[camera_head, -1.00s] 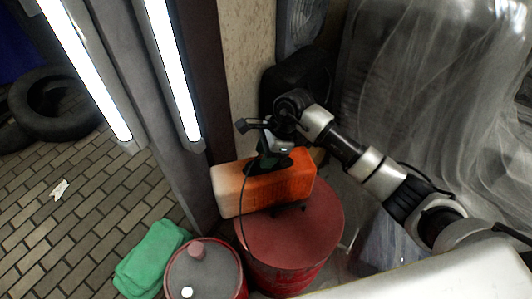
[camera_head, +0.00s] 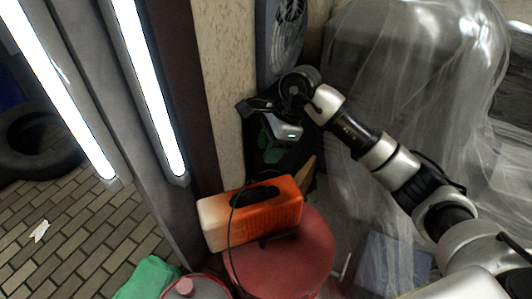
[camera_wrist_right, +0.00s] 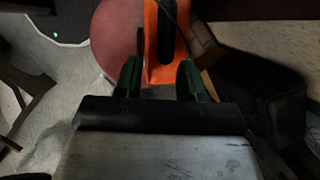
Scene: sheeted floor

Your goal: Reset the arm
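My right gripper (camera_head: 272,150) is up above and behind an orange and white box (camera_head: 285,205), apart from it. In the right wrist view its two green fingertips (camera_wrist_right: 160,78) stand apart with a gap between them and hold nothing. The box has a dark slot on top and also shows beyond the fingers in the wrist view (camera_wrist_right: 154,55). It rests on a red drum (camera_head: 305,255). My right arm reaches in from the right side of the head view. My left gripper is out of view.
A second red drum (camera_head: 195,288) and a green cloth (camera_head: 148,277) are at the bottom. Bright tube lights on posts stand at left, with a tyre (camera_head: 40,150) behind. Clear plastic sheeting (camera_head: 400,75) covers the right. A grey fan unit (camera_head: 282,40) is at the back.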

